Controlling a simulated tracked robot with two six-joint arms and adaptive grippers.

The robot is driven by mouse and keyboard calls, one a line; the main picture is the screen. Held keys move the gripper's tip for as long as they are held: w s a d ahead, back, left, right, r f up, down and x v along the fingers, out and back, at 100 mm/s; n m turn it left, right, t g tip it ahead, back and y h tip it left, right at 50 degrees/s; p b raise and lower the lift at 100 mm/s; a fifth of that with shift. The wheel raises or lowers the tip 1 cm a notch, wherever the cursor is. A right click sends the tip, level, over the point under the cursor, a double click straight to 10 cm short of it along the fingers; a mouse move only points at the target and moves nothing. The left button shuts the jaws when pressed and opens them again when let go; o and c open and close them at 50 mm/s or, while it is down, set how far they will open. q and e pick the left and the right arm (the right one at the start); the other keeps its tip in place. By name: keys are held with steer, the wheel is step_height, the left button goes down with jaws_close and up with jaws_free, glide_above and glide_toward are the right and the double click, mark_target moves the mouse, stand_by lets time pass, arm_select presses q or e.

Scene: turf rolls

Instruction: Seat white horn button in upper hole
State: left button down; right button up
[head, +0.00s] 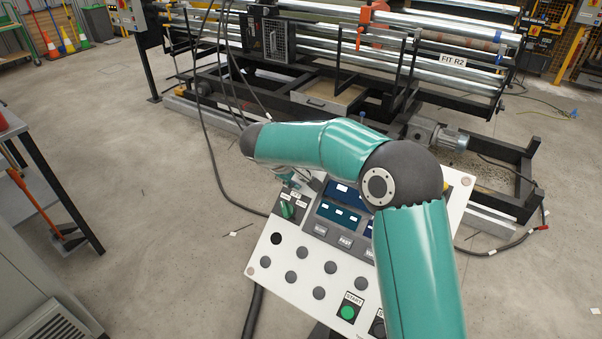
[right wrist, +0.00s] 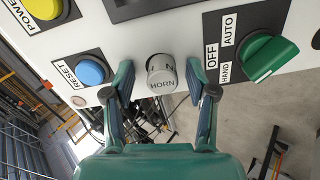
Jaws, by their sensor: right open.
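The white horn button (right wrist: 162,78), a short pale cylinder with HORN lettering, is between the fingers of my right gripper (right wrist: 160,72) in the right wrist view. The fingers are open, with a gap on both sides of it. It stands at the white panel, between the blue RESET button (right wrist: 90,70) and the green selector switch (right wrist: 268,58); how deep it sits I cannot tell. In the head view my right arm hides the button and most of this gripper. The panel (head: 254,258) has a dark round hole (head: 276,238) at its left. My left gripper is out of view.
A yellow POWER button (right wrist: 42,8) sits on the panel. The head view shows a green START button (head: 348,312) and several grey round discs below the screens. A roller machine (head: 400,60) stands behind; a dark table (head: 40,165) is at left. The floor between is mostly open.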

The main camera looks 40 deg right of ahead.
steer(key=v, duration=1.2)
steer(key=shift+f, duration=0.1)
